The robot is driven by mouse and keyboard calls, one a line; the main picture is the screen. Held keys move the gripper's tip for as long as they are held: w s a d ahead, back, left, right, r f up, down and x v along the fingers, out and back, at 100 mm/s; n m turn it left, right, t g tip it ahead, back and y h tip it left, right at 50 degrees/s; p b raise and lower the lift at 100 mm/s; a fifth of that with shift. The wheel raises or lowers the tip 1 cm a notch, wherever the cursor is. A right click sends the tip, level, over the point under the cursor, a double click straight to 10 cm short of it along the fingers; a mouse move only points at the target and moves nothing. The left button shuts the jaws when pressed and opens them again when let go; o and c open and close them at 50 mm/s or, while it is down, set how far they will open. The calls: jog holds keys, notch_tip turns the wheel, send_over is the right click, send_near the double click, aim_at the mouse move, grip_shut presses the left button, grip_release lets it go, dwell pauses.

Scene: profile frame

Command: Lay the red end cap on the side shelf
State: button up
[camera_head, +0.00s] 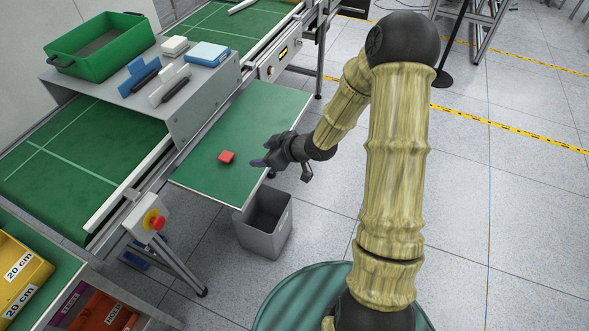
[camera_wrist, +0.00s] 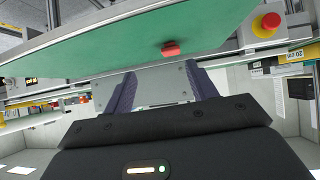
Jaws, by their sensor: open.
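The red end cap (camera_head: 226,156) rests on the green-topped side shelf (camera_head: 255,115), near the shelf's front part. My gripper (camera_head: 259,162) is just right of the cap, near the shelf's right edge, with a clear gap between them. In the wrist view the picture is turned over, and the red end cap (camera_wrist: 171,48) shows on the green surface beyond the fingers. The two dark fingers of my gripper (camera_wrist: 162,88) are spread apart with nothing between them.
A grey bridge (camera_head: 190,110) over the green belt carries a green crate (camera_head: 85,62) and several blue, white and grey parts. A grey bin (camera_head: 263,240) stands on the floor below the shelf. A red stop button (camera_head: 157,222) is on the conveyor side. Much of the shelf is bare.

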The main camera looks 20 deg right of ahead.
jog(key=s+d+r+m+g+h, duration=0.1)
jog(key=s+d+r+m+h, duration=0.1)
jog(key=s, duration=0.4)
jog(key=s+d+r+m+g+h, duration=0.2)
jog(key=s+d+r+m+h, duration=0.1)
jog(key=s, duration=0.4)
jog(key=s+d+r+m+g+h, duration=0.1)
jog(key=s+d+r+m+h, duration=0.1)
jog(key=s, duration=0.5)
notch_tip(320, 180, up, 3)
jog(key=d+m, duration=0.1)
jog(key=m, duration=0.1)
jog(key=shift+m+g+h, duration=0.3)
jog(key=shift+h, duration=0.1)
